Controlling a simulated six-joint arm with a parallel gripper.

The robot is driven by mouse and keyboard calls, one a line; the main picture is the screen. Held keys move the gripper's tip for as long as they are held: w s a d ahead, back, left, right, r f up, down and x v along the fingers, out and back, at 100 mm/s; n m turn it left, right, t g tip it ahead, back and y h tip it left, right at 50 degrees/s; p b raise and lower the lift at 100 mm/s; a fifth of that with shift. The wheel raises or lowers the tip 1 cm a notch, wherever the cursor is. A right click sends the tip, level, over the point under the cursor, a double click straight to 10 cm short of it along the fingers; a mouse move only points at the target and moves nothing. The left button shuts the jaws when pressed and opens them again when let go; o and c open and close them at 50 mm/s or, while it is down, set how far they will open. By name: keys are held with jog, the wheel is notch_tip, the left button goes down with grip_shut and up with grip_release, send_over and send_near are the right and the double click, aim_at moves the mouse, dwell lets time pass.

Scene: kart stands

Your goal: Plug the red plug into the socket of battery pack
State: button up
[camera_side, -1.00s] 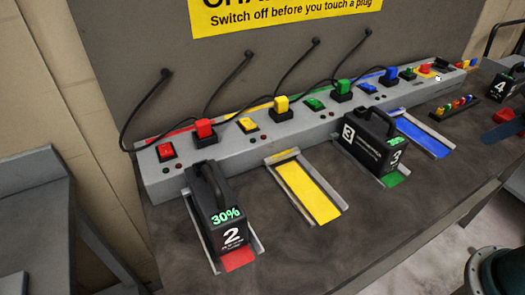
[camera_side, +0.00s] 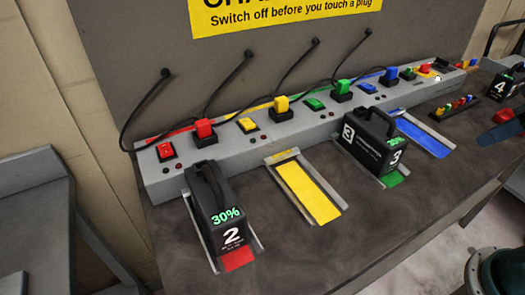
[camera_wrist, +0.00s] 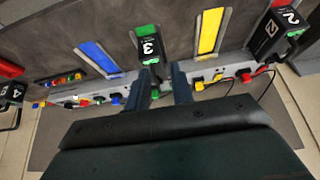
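The red plug (camera_side: 204,128) stands in a dark holder on the grey rail, with a black cable; a small red part on the rail in the wrist view (camera_wrist: 246,77) seems to be it. The black battery pack 2 (camera_side: 213,207), showing 30%, stands upright in the red-marked bay in front of it; it is at the upper right of the wrist view (camera_wrist: 284,32). Its socket cannot be made out. My gripper (camera_wrist: 164,73) is open and empty, its fingers apart near battery pack 3 (camera_wrist: 148,45).
The rail (camera_side: 225,150) carries switches and yellow, green and blue plugs with cables. Battery pack 3 sits in the green bay. The yellow bay (camera_side: 309,193) and blue bay (camera_side: 424,136) are empty. Pack 4 (camera_side: 502,87) stands at far right. Bare bench lies in front.

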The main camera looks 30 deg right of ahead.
jog(key=o, duration=0.7)
jog(key=w+a+t, duration=0.2)
jog(key=w+a, duration=0.3)
jog(key=w, duration=0.6)
jog(key=w+a+t, duration=0.1)
jog(key=w+a, duration=0.4)
jog(key=w, duration=0.7)
jog(key=w+a+f+t, duration=0.1)
jog(key=w+a+f, duration=0.2)
jog(key=a, duration=0.4)
jog(key=w+a+f+n+t+y, duration=0.1)
jog(key=w+a+f, duration=0.1)
jog(key=a, duration=0.6)
jog(key=w+a+f+n+t+y, duration=0.1)
jog(key=w+a+f+t, duration=0.1)
jog(key=a, duration=0.5)
jog(key=shift+w+a+f, duration=0.15)
jog(key=shift+w+f, duration=0.65)
jog(key=shift+f, duration=0.15)
